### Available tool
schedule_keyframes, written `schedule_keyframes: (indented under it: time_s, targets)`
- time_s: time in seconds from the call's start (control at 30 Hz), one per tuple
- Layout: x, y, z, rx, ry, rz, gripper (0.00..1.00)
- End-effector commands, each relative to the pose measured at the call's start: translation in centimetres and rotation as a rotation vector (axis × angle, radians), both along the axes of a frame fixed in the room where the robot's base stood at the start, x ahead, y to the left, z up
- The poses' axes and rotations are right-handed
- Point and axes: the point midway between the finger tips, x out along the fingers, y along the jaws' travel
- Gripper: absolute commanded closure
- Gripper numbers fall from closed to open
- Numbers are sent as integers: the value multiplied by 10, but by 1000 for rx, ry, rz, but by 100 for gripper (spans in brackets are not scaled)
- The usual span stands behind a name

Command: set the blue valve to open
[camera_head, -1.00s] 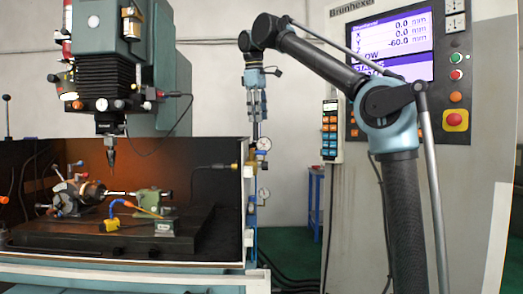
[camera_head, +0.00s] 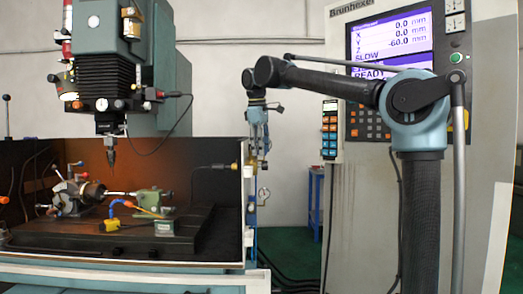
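My gripper (camera_head: 262,151) points down beside the right edge of the machine enclosure, in front of a narrow upright panel of fittings (camera_head: 251,206). Its fingers are small and dark here, and I cannot tell whether they are open or shut. They cover the upper part of the panel, where a gauge is mostly hidden. I cannot make out a blue valve handle or its position; it may be hidden behind my gripper or too small to see. A lower round gauge (camera_head: 263,194) shows below the fingertips. A brass-coloured fitting (camera_head: 234,166) sits on the enclosure wall left of my gripper.
The milling head (camera_head: 108,60) hangs over a chuck (camera_head: 88,191) and a green tailstock (camera_head: 149,200) on the dark bed. A blue-and-orange hose (camera_head: 122,203) curves there. The control cabinet (camera_head: 343,215) with its screen (camera_head: 390,35) stands right, partly behind my arm.

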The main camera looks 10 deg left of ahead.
Motion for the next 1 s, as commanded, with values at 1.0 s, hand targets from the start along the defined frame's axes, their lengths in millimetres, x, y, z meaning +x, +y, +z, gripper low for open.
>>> schedule_keyframes:
  time_s: [1.0]
  targets:
    - [10, -2, -1, 2, -1, 223, 100]
